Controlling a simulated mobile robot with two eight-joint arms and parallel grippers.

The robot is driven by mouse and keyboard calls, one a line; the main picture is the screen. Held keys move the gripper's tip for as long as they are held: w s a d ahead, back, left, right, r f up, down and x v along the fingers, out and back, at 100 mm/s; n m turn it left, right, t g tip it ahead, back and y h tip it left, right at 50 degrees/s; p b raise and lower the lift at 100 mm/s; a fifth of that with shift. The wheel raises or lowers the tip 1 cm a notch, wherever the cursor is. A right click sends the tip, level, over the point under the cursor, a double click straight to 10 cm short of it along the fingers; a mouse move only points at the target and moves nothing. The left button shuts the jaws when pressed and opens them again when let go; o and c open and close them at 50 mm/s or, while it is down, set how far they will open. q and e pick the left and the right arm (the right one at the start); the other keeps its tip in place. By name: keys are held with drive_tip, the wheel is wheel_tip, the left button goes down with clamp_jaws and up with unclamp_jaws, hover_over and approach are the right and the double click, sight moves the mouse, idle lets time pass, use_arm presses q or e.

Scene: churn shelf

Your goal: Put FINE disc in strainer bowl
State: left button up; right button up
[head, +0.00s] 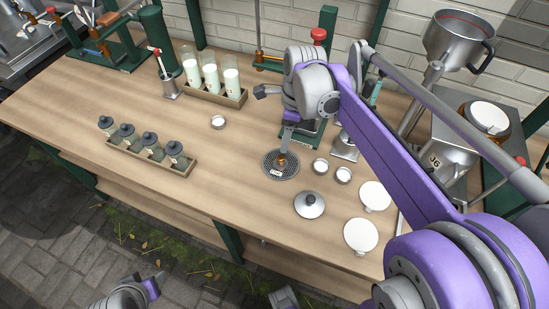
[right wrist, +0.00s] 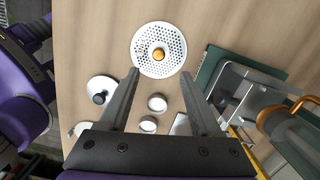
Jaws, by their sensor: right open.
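A round perforated disc (head: 270,160) with an orange knob and a small label, too small to read, lies on the wooden bench. In the right wrist view the disc (right wrist: 145,37) is just beyond my fingertips, its knob roughly centred between them. My right gripper (head: 285,148) points down over the disc. In the wrist view the right gripper (right wrist: 159,74) has its fingers wide apart with nothing between them. A large steel bowl (head: 455,45) with a dark handle, perhaps the strainer bowl, stands at the back right; its inside is mostly hidden. My left gripper (head: 148,283) is at the bottom edge, partly cut off.
A tray of jars (head: 150,157) and a rack of milk glasses (head: 212,92) stand at left.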

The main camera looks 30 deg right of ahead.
sight(281, 158)
wheel_tip(281, 158, down, 4)
drive_tip(key=shift+s+r, duration=0.1)
drive_tip(key=f, duration=0.3)
drive_tip(key=a+f+b, duration=0.1)
drive_tip(key=f, duration=0.1)
drive_tip(key=shift+w+f, duration=0.35)
drive_tip(key=shift+c, duration=0.2)
clamp_jaws()
